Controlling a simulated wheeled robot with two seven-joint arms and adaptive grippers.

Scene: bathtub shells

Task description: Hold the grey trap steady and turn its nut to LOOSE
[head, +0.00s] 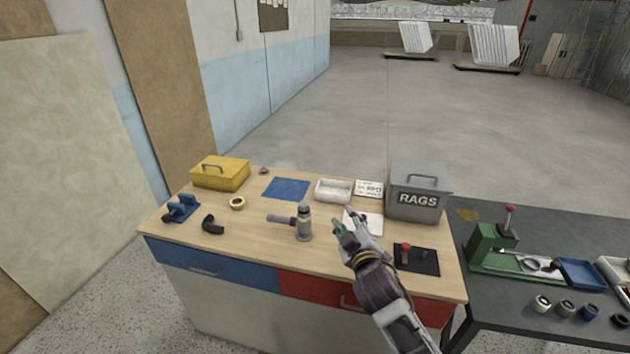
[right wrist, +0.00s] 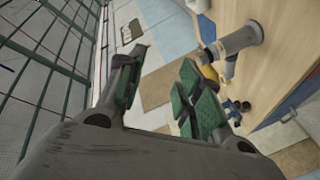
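The grey trap (head: 304,228) stands upright on the wooden bench, with a side pipe (head: 280,219) pointing left. A darker collar at its top (head: 304,208) looks like the nut; I cannot read any LOOSE mark. My right gripper (head: 350,221) is above the bench, just right of the trap and apart from it. In the right wrist view the gripper (right wrist: 158,88) has its green-padded fingers spread with nothing between them. The trap also shows there (right wrist: 240,40), tilted in the picture, beyond the right-hand finger. My left gripper is not in view.
Around the trap are a black elbow (head: 212,224), tape roll (head: 237,203), blue clamp (head: 181,208), yellow box (head: 220,174), blue mat (head: 285,188), white tray (head: 332,191), RAGS box (head: 418,192) and black plate with red knob (head: 424,262).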

